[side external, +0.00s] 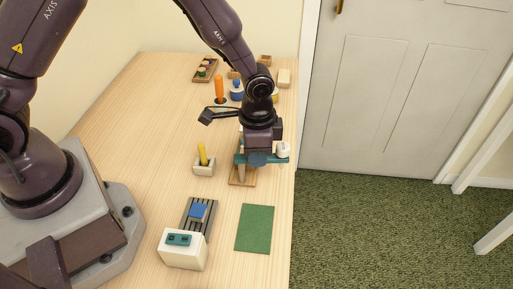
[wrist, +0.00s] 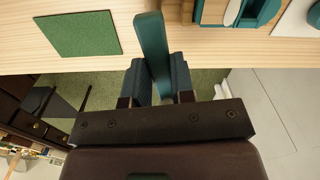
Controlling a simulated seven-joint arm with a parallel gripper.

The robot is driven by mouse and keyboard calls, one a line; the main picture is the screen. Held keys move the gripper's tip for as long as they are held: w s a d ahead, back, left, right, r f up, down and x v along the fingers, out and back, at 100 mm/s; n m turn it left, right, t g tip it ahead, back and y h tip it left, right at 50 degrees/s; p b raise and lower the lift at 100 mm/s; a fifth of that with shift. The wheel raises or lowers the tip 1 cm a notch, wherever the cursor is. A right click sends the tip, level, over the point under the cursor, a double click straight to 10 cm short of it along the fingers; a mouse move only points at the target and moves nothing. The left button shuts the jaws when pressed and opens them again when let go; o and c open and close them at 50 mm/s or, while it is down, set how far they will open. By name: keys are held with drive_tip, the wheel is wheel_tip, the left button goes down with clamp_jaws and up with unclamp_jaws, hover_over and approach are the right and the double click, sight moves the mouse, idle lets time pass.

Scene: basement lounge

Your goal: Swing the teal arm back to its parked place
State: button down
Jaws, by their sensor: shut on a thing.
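The teal arm (side external: 278,159) is a bar on a small wooden stand (side external: 241,183) near the table's right edge. In the side external view it lies roughly across the stand, partly hidden by my gripper. My gripper (side external: 258,154) points down over it. In the wrist view the teal arm (wrist: 152,42) runs between the two dark fingers of my gripper (wrist: 160,78), which are shut on it. A white round piece (side external: 283,149) is by the arm's right end. The parked place cannot be made out.
A yellow stick in a cream holder (side external: 204,167) stands left of the stand. A green mat (side external: 255,228), a grey rack with a blue block (side external: 198,211) and a white box (side external: 183,256) lie nearer. An orange cylinder (side external: 219,88) and a blue bottle (side external: 237,93) stand behind.

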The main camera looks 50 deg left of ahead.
drive_tip(key=shift+s+d+m, duration=0.15)
drive_tip(key=shift+m, duration=0.65)
drive_tip(key=c, duration=1)
unclamp_jaws()
drive_tip(key=shift+o, duration=0.2)
drive_tip(key=shift+r, duration=0.1)
wheel_tip(320, 180, up, 13)
